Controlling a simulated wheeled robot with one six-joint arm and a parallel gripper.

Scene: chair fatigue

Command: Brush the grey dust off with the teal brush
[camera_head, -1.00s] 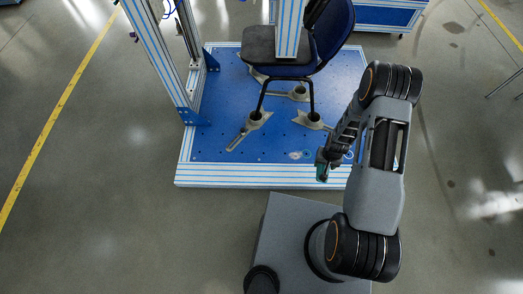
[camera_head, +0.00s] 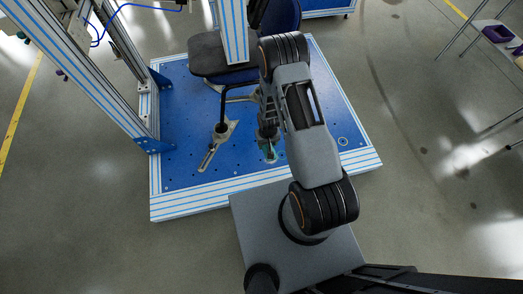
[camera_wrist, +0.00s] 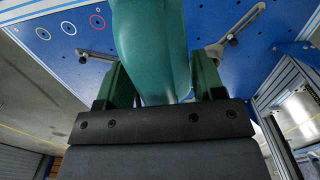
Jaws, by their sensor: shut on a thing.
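The teal brush (camera_head: 271,153) shows small in the head view, over the front part of the blue perforated plate (camera_head: 185,175). My gripper (camera_head: 267,138) is above that plate, in front of the chair. In the wrist view my gripper (camera_wrist: 163,82) is shut on the brush (camera_wrist: 150,40), with one green finger on each side of the teal handle. The brush's far end is out of the wrist view, so I cannot tell whether it touches the plate. I cannot make out the grey dust clearly; my arm hides part of the plate.
A dark chair (camera_head: 205,53) stands on the plate, its feet held by metal clamps (camera_head: 209,157). A blue and silver frame post (camera_head: 95,75) rises at the left. Coloured rings (camera_wrist: 97,21) mark the plate. A table (camera_head: 490,35) stands at the far right.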

